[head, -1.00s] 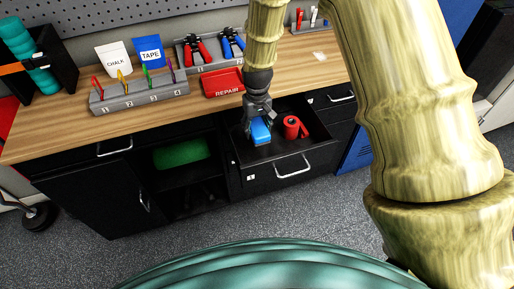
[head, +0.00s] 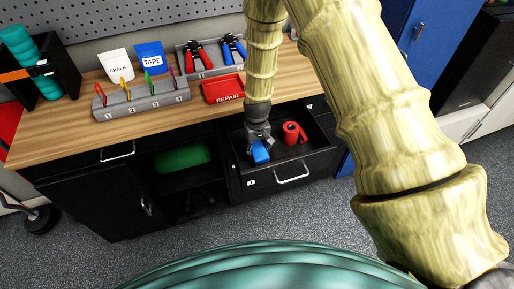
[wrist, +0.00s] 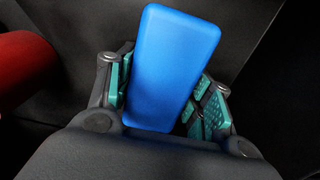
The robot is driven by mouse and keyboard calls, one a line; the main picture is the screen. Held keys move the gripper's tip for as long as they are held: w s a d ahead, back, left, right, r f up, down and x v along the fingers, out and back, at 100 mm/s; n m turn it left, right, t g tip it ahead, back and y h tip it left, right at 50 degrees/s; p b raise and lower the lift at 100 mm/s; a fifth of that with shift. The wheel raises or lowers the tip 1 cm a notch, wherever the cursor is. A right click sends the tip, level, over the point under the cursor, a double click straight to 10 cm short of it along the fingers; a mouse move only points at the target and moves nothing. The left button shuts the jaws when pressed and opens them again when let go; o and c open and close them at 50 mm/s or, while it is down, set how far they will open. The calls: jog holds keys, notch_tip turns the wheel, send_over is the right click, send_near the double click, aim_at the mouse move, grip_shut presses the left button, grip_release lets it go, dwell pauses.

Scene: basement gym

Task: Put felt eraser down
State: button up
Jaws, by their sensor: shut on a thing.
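The felt eraser is a blue block (head: 260,152), seen in the head view inside the open drawer (head: 318,160). In the wrist view the blue eraser (wrist: 172,65) sits tilted between the teal pads of my gripper (wrist: 165,100). My gripper (head: 259,140) points down into the drawer and is shut on the eraser. Whether the eraser touches the drawer floor cannot be told.
A red roll (head: 294,133) lies in the drawer to the right of the eraser. The drawer's front wall and handle (head: 292,177) are close in front. On the worktop above stand a red REPAIR tray (head: 222,90) and a grey numbered rack (head: 140,100).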

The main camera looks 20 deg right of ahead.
aim_at(257, 146)
jog(key=shift+f, duration=0.3)
jog(key=o, duration=1.2)
jog(key=shift+s, duration=0.1)
jog(key=shift+c, duration=0.2)
jog(key=shift+o, duration=0.5)
jog(key=shift+f, duration=0.1)
notch_tip(257, 146, up, 13)
jog(key=b, duration=0.3)
jog(key=shift+f, duration=0.15)
